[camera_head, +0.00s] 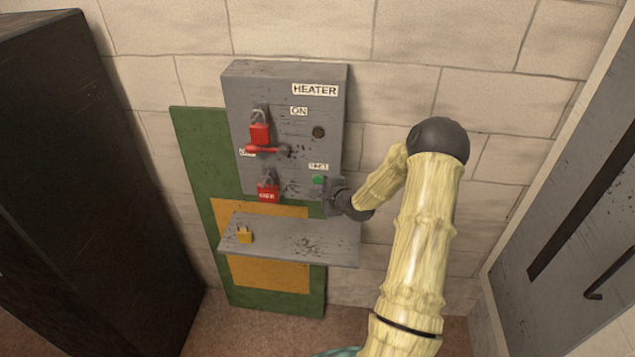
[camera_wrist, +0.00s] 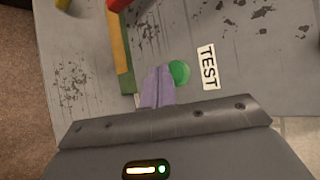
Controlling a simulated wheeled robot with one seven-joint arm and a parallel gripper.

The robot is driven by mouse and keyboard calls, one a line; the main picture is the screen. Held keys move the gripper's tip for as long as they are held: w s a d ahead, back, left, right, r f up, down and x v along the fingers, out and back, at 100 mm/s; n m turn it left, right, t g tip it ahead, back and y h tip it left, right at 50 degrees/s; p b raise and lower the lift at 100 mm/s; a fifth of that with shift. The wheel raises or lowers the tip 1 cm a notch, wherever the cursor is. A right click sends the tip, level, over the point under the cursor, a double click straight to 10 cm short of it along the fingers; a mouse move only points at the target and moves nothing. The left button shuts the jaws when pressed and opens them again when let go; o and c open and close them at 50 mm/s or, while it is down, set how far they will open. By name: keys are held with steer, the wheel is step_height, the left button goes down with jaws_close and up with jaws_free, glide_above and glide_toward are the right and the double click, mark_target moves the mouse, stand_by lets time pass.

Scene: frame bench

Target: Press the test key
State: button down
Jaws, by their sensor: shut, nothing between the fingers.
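The green test key (camera_head: 318,180) sits on the lower right of the grey heater box (camera_head: 240,100), just below a small label. In the wrist view the round green key (camera_wrist: 180,72) lies beside the TEST label (camera_wrist: 208,67). My gripper (camera_wrist: 160,82) is shut and empty, its purple fingertips right next to the key and overlapping its edge in the picture. I cannot tell whether they touch it. In the head view my gripper (camera_head: 324,192) is at the box's lower right, just below the key.
A red handle (camera_head: 262,149) and red padlocks (camera_head: 259,133) (camera_head: 267,191) are on the box's left side. A grey shelf (camera_head: 290,240) juts out below, with a yellow padlock (camera_head: 244,234) on it. A dark cabinet (camera_head: 80,180) stands at the left and a grey door (camera_head: 580,240) at the right.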

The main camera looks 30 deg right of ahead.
steer(key=s+a, duration=0.2)
steer(key=s, duration=0.2)
steer(key=shift+s+a, duration=0.1)
steer(key=shift+a, duration=0.3)
stand_by(0.8)
steer(key=s+a+r+n+g+b, duration=0.1)
steer(key=s+a+r+n+g, duration=0.3)
steer(key=s+a+n, duration=0.4)
steer(key=s+a+r+n+g+h+b, duration=0.1)
steer(key=s+a+r+n+g, duration=0.4)
steer(key=s+a+n, duration=0.4)
steer(key=s+n+g, duration=0.1)
steer(key=s+n, duration=0.2)
steer(key=s, duration=0.4)
steer(key=shift+s+a+n, duration=0.25)
steer(key=shift+s+n, duration=0.05)
steer(key=shift+s, duration=0.1)
